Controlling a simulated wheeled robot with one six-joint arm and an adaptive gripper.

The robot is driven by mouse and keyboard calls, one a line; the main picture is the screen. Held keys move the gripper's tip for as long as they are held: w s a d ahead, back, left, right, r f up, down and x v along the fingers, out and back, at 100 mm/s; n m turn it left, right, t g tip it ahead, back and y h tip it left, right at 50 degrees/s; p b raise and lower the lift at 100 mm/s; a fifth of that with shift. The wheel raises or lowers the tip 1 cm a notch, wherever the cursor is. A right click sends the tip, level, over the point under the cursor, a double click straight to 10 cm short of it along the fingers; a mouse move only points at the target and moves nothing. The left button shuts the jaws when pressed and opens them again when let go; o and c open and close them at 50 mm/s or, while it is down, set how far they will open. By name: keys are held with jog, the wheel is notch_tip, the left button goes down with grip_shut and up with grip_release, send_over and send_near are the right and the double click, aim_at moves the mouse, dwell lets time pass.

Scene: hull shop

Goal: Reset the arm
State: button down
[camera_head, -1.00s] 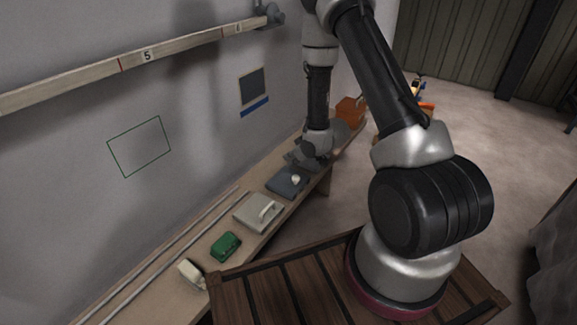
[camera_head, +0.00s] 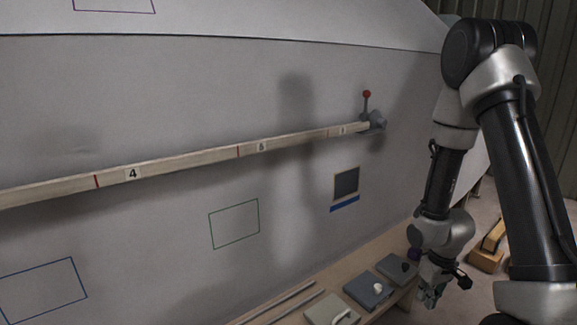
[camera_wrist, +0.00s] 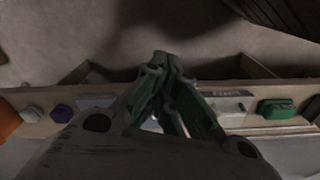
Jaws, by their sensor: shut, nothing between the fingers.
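My arm stands at the right of the head view, with its forearm hanging down. My gripper (camera_head: 430,297) is at its lower end, pointing down near the right end of the shelf (camera_head: 375,245). In the wrist view my gripper (camera_wrist: 160,64) has its green fingers together at the tips with nothing between them. It is over the shelf edge and apart from the things on it.
The shelf holds a blue-grey box with a white knob (camera_head: 367,289), a grey box with a dark knob (camera_head: 397,268) and a pale handled box (camera_head: 330,312). The wrist view shows a green case (camera_wrist: 277,108) and a purple knob (camera_wrist: 61,113). A numbered rail (camera_head: 200,158) crosses the wall.

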jog(key=s+r+m+t, duration=0.1)
jog(key=s+r, duration=0.4)
jog(key=r, duration=0.6)
jog(key=s+a+r+m+t, duration=0.1)
jog(key=s+r, duration=0.5)
jog(key=r, duration=0.6)
jog(key=s+a+r+m+t, duration=0.1)
jog(key=s+r, duration=0.4)
jog(key=r, duration=0.7)
jog(key=shift+s+a+r+t, duration=0.2)
jog(key=shift+s+t, duration=0.05)
jog(key=shift+t, duration=0.05)
